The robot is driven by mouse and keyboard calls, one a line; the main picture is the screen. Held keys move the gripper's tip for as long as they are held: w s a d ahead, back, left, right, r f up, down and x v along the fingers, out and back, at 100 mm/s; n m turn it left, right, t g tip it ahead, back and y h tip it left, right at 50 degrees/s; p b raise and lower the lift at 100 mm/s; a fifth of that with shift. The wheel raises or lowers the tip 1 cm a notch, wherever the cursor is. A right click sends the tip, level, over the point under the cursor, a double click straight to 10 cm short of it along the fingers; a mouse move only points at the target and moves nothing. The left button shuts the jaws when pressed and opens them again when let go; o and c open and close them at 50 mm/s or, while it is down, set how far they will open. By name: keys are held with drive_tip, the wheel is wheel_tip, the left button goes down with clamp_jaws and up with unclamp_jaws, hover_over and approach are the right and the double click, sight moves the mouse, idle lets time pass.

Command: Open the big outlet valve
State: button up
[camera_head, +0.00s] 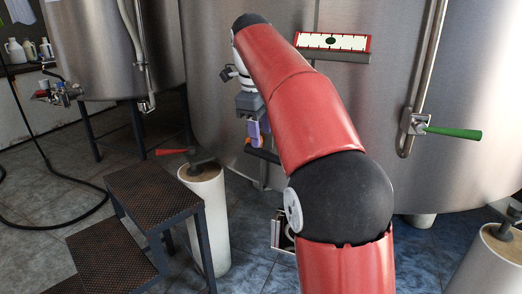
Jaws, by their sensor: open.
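My gripper (256,138) hangs from my red arm in front of the large steel tank (345,120), left of the picture's middle. It is small in view, with purple and orange parts at its end. A dark bar (266,156) and a short grey pipe (262,180) show just below and behind it, low on the tank. They may belong to the big outlet valve, but my gripper and arm hide much of this spot. I cannot tell the valve's handle position or whether my gripper touches it.
A green-handled valve (450,132) sits on the tank's right side. A red lever (172,152) shows by a pale cylindrical post (204,215). Dark metal steps (150,190) stand at left. A second tank (110,45) stands behind. A black hose (60,222) lies on the tiles.

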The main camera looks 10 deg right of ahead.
sight(263, 150)
drive_tip(key=f, duration=0.2)
drive_tip(key=f+b, duration=0.1)
drive_tip(key=f, duration=0.2)
drive_tip(key=w+d+f+b, duration=0.1)
drive_tip(key=f, duration=0.1)
drive_tip(key=shift+f, duration=0.15)
drive_tip(key=shift+a, duration=0.1)
clamp_jaws()
